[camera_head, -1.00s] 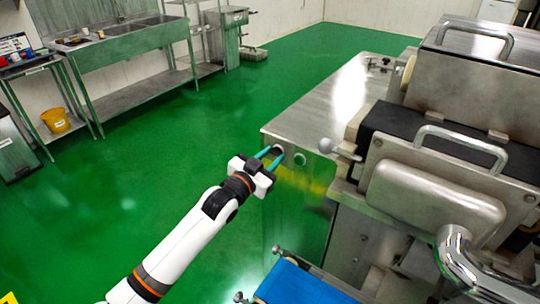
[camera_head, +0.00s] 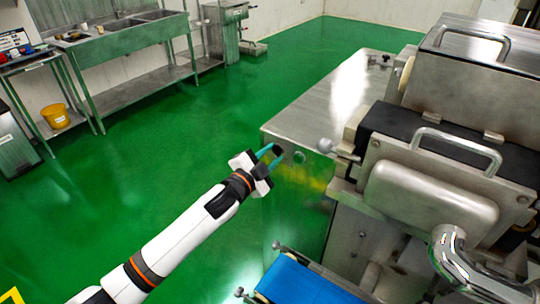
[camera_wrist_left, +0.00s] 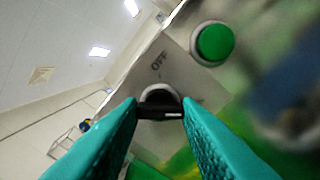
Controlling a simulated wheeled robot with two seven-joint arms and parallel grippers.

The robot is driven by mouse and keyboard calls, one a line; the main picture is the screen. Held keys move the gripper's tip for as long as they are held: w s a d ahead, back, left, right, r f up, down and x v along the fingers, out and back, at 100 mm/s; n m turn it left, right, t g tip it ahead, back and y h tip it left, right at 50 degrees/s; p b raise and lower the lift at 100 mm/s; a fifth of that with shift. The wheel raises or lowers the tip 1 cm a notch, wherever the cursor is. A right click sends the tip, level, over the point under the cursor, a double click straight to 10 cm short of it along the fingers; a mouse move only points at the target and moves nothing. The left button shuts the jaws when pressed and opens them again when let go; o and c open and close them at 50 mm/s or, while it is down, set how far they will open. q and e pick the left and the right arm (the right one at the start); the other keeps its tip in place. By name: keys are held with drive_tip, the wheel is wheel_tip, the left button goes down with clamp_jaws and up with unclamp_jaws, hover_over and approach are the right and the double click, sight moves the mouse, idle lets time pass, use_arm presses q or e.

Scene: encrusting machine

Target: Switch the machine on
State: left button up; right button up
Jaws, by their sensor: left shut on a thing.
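The machine (camera_head: 335,100) stands at the right, a large steel body with a flat top. On its near left panel sits a dark rotary switch knob (camera_wrist_left: 160,100) with the word "OFF" beside it in the left wrist view. My left gripper (camera_head: 271,153) is at this knob, its teal fingers shut on it, one on each side. The fingers hide part of the knob. A round green button (camera_wrist_left: 215,42) sits beside the switch; it also shows in the head view (camera_head: 299,157). My right gripper is not in view.
A blue conveyor belt (camera_head: 303,284) lies below the panel. A steel knob (camera_head: 326,146) sticks out right of the button. A sink bench (camera_head: 120,45) and a yellow bucket (camera_head: 55,116) stand far left. The green floor between is clear.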

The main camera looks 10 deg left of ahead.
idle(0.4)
use_arm(q)
drive_tip(key=o, duration=1)
drive_tip(key=b+v, duration=0.2)
drive_tip(key=v, duration=1)
drive_tip(key=shift+f, duration=0.15)
